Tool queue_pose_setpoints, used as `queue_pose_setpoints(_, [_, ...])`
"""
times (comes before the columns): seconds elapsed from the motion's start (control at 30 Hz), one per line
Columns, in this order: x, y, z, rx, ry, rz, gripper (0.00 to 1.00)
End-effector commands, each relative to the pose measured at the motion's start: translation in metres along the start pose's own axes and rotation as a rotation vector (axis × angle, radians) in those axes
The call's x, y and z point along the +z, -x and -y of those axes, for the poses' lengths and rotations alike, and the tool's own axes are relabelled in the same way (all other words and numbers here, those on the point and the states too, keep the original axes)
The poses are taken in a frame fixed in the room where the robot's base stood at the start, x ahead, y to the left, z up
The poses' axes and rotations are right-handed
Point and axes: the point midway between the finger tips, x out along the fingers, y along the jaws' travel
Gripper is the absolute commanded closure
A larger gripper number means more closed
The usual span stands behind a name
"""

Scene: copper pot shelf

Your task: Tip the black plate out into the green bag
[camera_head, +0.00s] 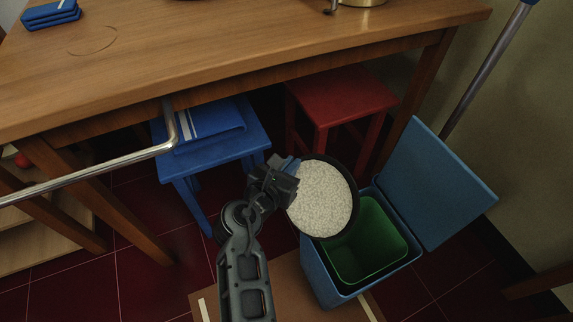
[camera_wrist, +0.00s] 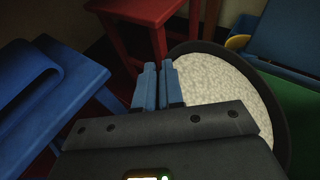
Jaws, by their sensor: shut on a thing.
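The black plate (camera_head: 354,183) is full of a pale, grainy material (camera_head: 320,199). My gripper (camera_head: 291,166) is shut on its left rim, and the blue fingers also show in the wrist view (camera_wrist: 158,72) against the plate's edge (camera_wrist: 279,105). The plate is held in the air and looks roughly level. The green bag (camera_head: 372,245) lines a blue bin (camera_head: 326,285) whose lid stands open. In the head view the plate covers the bin's upper left corner and part of the bag's mouth. The bag also shows at the right in the wrist view (camera_wrist: 304,100).
The open blue lid (camera_head: 432,185) rises right of the bin. A blue stool (camera_head: 225,147) with a folded blue cloth (camera_head: 211,124) and a red stool (camera_head: 340,95) stand behind, under the wooden table (camera_head: 230,50). A brown mat (camera_head: 285,285) lies below my arm.

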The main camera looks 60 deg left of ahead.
Motion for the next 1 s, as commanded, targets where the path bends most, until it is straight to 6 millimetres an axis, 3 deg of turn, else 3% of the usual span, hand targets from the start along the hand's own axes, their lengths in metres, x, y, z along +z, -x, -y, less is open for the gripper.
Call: queue_pose_setpoints(1.0, [0.029,0.014,0.034,0.088,-0.263,0.038,1.0])
